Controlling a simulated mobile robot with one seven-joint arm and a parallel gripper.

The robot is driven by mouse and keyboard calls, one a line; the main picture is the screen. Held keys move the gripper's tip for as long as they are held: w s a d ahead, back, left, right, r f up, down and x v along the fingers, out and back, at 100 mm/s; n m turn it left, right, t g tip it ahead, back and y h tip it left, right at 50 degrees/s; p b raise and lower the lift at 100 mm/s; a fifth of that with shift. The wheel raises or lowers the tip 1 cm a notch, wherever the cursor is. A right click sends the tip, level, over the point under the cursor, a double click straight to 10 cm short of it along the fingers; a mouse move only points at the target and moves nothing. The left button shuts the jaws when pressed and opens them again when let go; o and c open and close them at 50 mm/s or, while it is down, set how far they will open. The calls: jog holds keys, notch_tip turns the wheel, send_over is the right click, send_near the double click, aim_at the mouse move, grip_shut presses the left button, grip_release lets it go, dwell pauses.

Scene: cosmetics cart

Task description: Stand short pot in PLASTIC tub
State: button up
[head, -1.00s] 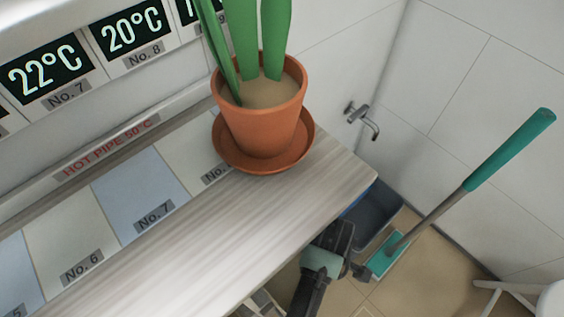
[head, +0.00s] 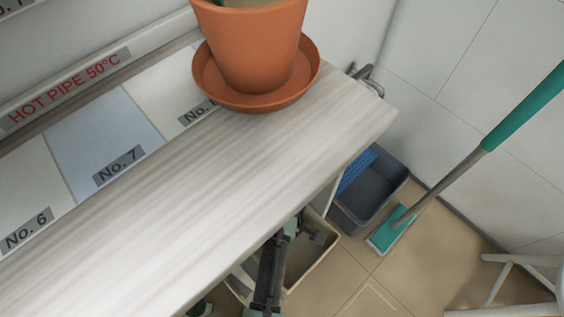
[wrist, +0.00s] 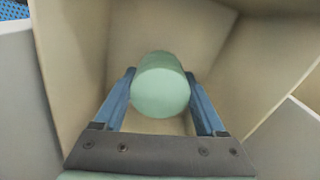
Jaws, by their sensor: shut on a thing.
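My gripper (wrist: 160,76) is shut on a pale green, round short pot (wrist: 160,88), with one blue finger on each side. In the wrist view the pot's smooth round end faces the camera. Beige walls of a tub (wrist: 70,50) surround the pot on several sides. The pot's far end, and whether it touches the tub's bottom, is hidden. In the head view the beige tub (head: 322,258) stands low beside the counter, with my dark arm over it; the pot cannot be made out there. No label shows the tub's material.
A dark grey tub (head: 372,212) with a blue perforated part (head: 357,168) stands just beyond the beige one. A teal mop (head: 392,230) leans to its right. The counter (head: 190,225) overhangs at left, bearing a terracotta plant pot (head: 250,50). A white stool (head: 520,275) stands at right.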

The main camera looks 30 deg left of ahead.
jog(key=shift+f+b, duration=0.45)
jog(key=shift+f, duration=0.9)
jog(key=shift+f, duration=0.1)
jog(key=o, duration=1.3)
notch_tip(320, 180, up, 12)
jog(key=p, duration=0.5)
jog(key=shift+s, duration=0.1)
